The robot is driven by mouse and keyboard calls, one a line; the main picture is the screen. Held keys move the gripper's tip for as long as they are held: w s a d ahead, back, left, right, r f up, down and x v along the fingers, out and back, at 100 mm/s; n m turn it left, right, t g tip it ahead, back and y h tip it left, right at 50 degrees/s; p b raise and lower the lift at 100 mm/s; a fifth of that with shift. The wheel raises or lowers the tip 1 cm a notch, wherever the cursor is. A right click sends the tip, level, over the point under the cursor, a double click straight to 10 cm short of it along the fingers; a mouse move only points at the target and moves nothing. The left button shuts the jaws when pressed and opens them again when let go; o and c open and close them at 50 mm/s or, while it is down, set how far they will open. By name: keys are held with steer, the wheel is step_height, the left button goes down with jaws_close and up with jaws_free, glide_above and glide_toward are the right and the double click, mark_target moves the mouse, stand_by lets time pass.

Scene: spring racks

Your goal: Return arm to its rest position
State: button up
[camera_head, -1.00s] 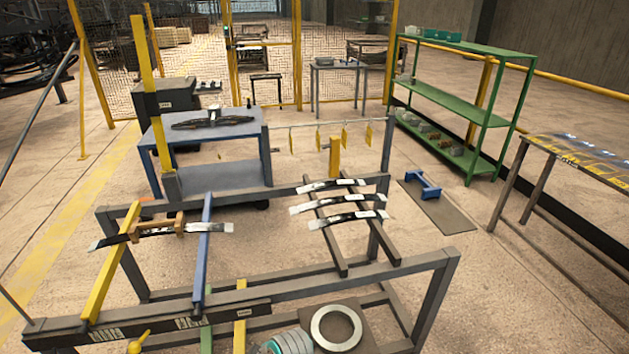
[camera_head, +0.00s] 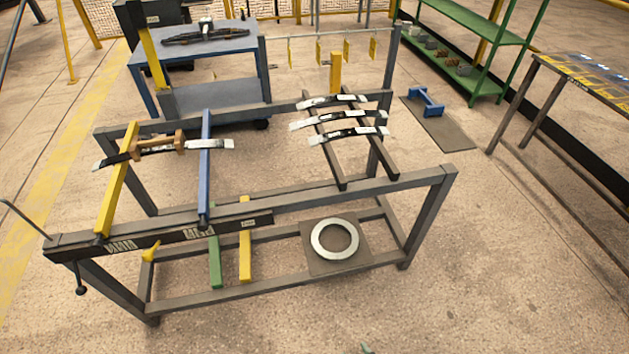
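My gripper is not in view. A small grey-green tip shows at the bottom edge of the picture, too little of it to tell what it is. A grey metal rack (camera_head: 432,205) stands in the middle. Several dark curved leaf springs with pale ends, one of them the lowest spring (camera_head: 350,134), lie across two dark rails at its right. Another leaf spring (camera_head: 215,144) lies across a yellow bar (camera_head: 112,195) and a blue bar (camera_head: 205,180) at its left, with a wooden piece (camera_head: 160,145) on it.
A pale ring (camera_head: 335,237) lies on a plate low in the rack. Behind stand a blue table (camera_head: 200,52) and a green shelf (camera_head: 480,30). A blue block (camera_head: 426,103) lies on a dark mat. A dark table (camera_head: 590,80) stands right. The floor in front is bare.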

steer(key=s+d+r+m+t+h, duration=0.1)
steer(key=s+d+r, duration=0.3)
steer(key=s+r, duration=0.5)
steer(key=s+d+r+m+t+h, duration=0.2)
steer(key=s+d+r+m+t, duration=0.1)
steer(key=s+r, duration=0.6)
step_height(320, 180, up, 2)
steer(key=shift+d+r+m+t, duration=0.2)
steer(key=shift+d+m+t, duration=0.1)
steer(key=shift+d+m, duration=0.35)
